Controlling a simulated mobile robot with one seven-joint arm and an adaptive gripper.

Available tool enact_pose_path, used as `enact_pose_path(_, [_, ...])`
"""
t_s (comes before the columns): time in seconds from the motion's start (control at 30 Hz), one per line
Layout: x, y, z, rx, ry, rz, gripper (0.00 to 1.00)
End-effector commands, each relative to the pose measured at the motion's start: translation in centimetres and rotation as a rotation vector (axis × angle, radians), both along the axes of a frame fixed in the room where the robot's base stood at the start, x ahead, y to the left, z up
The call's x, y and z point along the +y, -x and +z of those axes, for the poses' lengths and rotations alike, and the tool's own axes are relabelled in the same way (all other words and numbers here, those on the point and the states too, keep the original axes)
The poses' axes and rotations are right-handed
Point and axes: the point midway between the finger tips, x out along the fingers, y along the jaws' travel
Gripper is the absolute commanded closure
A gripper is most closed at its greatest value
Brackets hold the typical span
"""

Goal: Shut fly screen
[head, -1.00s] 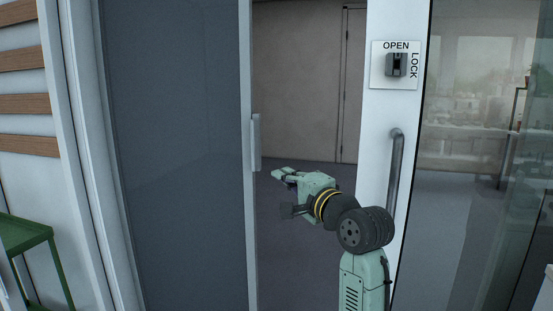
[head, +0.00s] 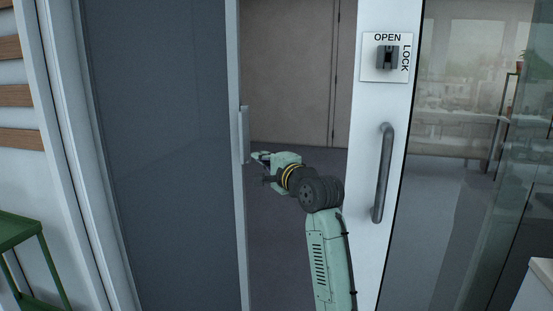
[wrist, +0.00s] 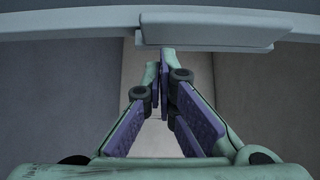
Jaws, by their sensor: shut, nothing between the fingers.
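The fly screen (head: 165,150) is the dark grey panel on the left in the head view, with a pale edge frame and a pale upright handle (head: 244,135). An open gap lies between its edge and the white door on the right. My gripper (head: 256,157) reaches into this gap, its tips just right of the handle's lower part. In the wrist view the shut, empty fingers (wrist: 168,58) point at the handle (wrist: 210,30), which lies along the pale frame at the top. I cannot tell whether the tips touch it.
The white glass door (head: 375,200) has a grey bar handle (head: 384,172) and a lock plate (head: 387,58) marked OPEN and LOCK. A green stand (head: 22,235) stands at the lower left. Grey floor and a plain wall show through the gap.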

Motion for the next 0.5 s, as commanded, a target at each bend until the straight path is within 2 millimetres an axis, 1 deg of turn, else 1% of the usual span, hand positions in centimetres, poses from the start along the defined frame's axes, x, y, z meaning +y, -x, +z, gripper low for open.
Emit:
enact_pose_path(0.03, [0.41, -0.13, 0.05, 0.001, 0.0, 0.001, 1.0])
enact_pose_path(0.13, [0.82, -0.25, 0.02, -0.001, 0.0, 0.001, 1.0])
enact_pose_path(0.5, [0.98, -0.29, -0.02, -0.001, 0.0, 0.0, 1.0])
